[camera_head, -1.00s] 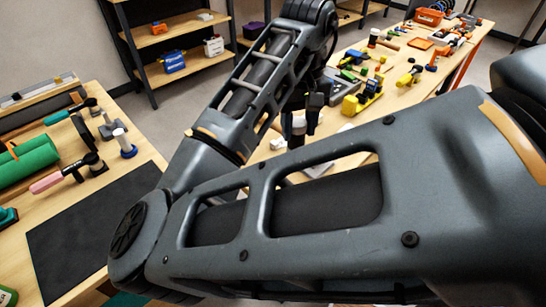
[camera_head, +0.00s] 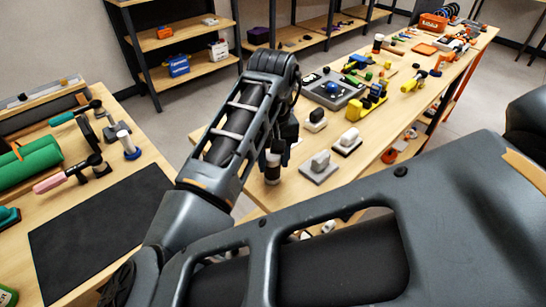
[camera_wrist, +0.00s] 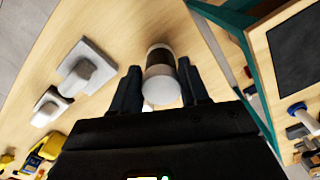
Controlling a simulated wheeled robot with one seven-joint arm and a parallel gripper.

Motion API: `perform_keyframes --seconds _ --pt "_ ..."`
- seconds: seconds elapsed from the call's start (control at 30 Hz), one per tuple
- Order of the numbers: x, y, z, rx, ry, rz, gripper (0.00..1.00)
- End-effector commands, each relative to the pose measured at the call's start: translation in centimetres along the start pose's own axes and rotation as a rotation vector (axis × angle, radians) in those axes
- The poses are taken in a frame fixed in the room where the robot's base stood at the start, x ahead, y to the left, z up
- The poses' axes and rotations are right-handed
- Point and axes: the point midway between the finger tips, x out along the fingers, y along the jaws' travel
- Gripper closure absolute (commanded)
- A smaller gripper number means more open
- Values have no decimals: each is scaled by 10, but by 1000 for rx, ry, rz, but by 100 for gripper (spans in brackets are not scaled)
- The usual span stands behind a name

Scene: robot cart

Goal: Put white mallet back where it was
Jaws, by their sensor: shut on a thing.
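The white mallet (camera_wrist: 162,84) is between the two fingers of my gripper (camera_wrist: 160,88) in the wrist view. It shows a pale rounded end and a dark band. My gripper (camera_head: 276,146) is shut on it. In the head view the mallet's pale lower part (camera_head: 272,174) hangs below my gripper, over the near left part of the long wooden table (camera_head: 250,198). I cannot tell whether it touches the tabletop. The rest of the mallet is hidden by my gripper.
Grey-white blocks on flat bases (camera_head: 319,167) stand just right of my gripper. A yellow tool (camera_head: 370,105) and a grey tray (camera_head: 333,90) lie farther back. The left table holds a dark mat (camera_head: 100,230), a green roll (camera_head: 35,160) and a blue-based white-headed tool (camera_head: 130,148).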

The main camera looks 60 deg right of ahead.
Motion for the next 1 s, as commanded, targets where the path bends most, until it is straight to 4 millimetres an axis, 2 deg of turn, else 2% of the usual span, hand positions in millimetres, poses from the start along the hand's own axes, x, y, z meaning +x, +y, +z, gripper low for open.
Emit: perform_keyframes --seconds 0.17,0.2,0.43,0.77,0.87,1.0 --pt "3 0 0 0 0 0 99" --pt "2 0 0 0 0 0 52" --pt "2 0 0 0 -1 0 31" --pt "-3 0 0 0 0 0 31" --pt "-15 0 0 1 1 1 31" --pt "-42 1 -1 2 2 0 31"
